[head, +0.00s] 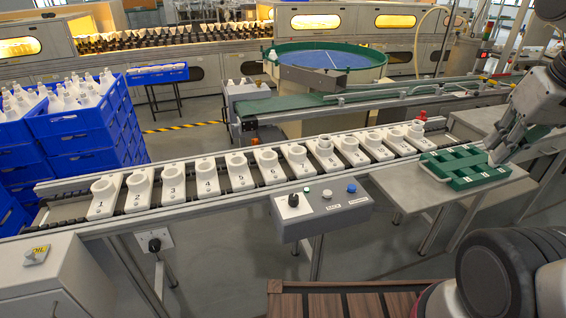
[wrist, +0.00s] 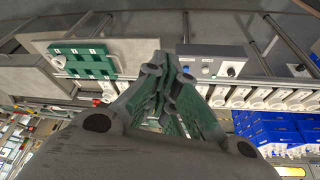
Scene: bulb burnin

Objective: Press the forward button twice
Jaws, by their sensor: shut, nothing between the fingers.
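The grey control box (head: 322,214) is fixed to the front of the conveyor. It carries a black knob, a small green button, a white button (head: 328,194) and a blue button (head: 351,188). Small labels sit by the white and blue buttons, too small to read surely, so I cannot tell which is forward. The box also shows in the wrist view (wrist: 215,52), right of my fingers, with the blue button (wrist: 205,70) visible. My gripper (head: 492,160) is shut and empty by the green tray's right end, well right of the box and apart from the buttons.
A green slotted tray (head: 440,178) lies on a grey side table (head: 400,198). Numbered white carriers (head: 207,178) line the conveyor, some holding white cups. A red object (head: 422,116) stands at the conveyor's right end. Blue crates (head: 80,135) with white bottles stand left. Space above the box is clear.

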